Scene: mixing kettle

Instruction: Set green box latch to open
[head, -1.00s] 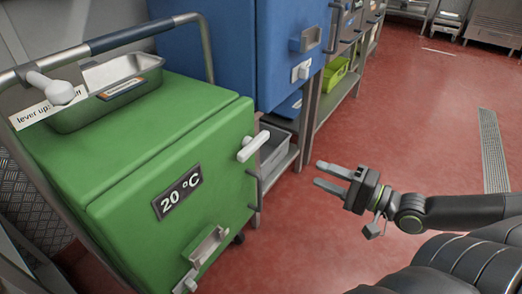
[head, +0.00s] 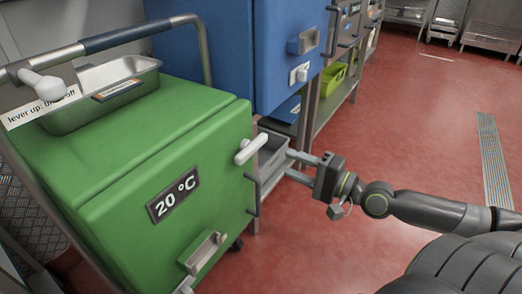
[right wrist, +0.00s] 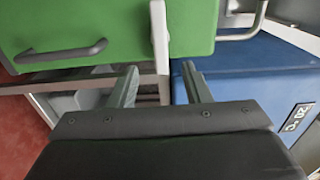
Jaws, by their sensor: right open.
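The green box (head: 120,160) with a "20 °C" label stands at the left in the head view. Its white latch handle (head: 251,148) sticks out at the upper right edge of its front. In the right wrist view the green box (right wrist: 110,22) is at the top, and the white latch (right wrist: 159,35) shows as an upright bar. My right gripper (head: 291,166) is open and empty, to the right of the latch and a little apart from it. In the right wrist view its fingers (right wrist: 160,82) point toward the latch, which lies between and beyond them. My left gripper is not in view.
A grey bin (head: 270,150) sits on a low shelf behind my gripper. A metal tray (head: 110,90) rests on the green box. Red floor (head: 410,130) is clear at right.

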